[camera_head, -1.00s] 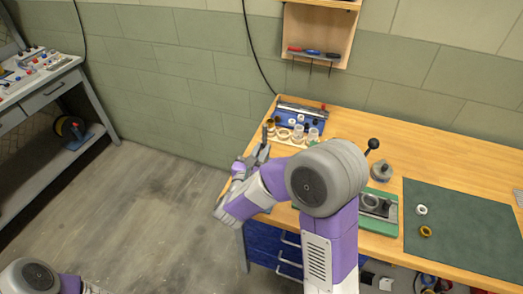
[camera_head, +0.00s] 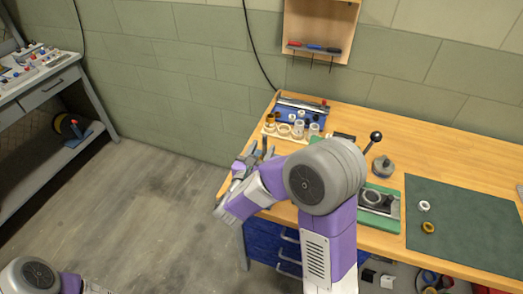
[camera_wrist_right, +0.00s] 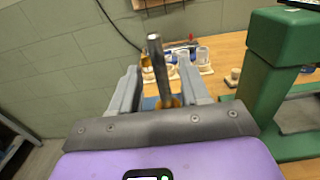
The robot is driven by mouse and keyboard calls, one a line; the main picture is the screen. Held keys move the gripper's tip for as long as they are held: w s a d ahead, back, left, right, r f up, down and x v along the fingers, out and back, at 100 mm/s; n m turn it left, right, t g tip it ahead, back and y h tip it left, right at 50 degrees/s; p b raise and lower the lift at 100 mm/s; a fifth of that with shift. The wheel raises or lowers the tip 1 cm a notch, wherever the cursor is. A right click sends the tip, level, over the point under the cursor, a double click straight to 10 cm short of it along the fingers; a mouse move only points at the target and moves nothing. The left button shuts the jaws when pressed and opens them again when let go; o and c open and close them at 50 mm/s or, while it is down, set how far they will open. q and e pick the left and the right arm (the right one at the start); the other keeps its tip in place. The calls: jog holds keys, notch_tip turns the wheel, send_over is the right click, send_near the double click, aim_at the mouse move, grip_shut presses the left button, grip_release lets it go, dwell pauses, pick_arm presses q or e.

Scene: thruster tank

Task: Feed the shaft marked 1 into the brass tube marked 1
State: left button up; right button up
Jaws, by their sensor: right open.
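My right gripper (camera_head: 257,155) is over the left end of the bench, mostly in front of its far left corner. In the right wrist view my right gripper (camera_wrist_right: 152,90) is open, with its two grey fingers apart. A grey metal shaft (camera_wrist_right: 157,62) stands nearly upright in the gap between them. A brass-coloured piece (camera_wrist_right: 168,102) shows at the shaft's lower end; I cannot tell whether the shaft is inside it or behind it. No number marks are readable. My left gripper is out of view; only part of my left arm shows at bottom left.
Pale rings and cups (camera_head: 298,130) stand on a board at the back left of the wooden bench (camera_head: 345,118). A green frame (camera_wrist_right: 265,85) rises close on the right in the wrist view. A dark green mat (camera_head: 470,225) with two rings lies at the right.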

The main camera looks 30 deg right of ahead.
jog(key=v, duration=0.7)
jog(key=shift+s+a+p, duration=0.15)
jog(key=shift+s+p, duration=0.1)
jog(key=shift+p, duration=0.05)
dwell(0.4)
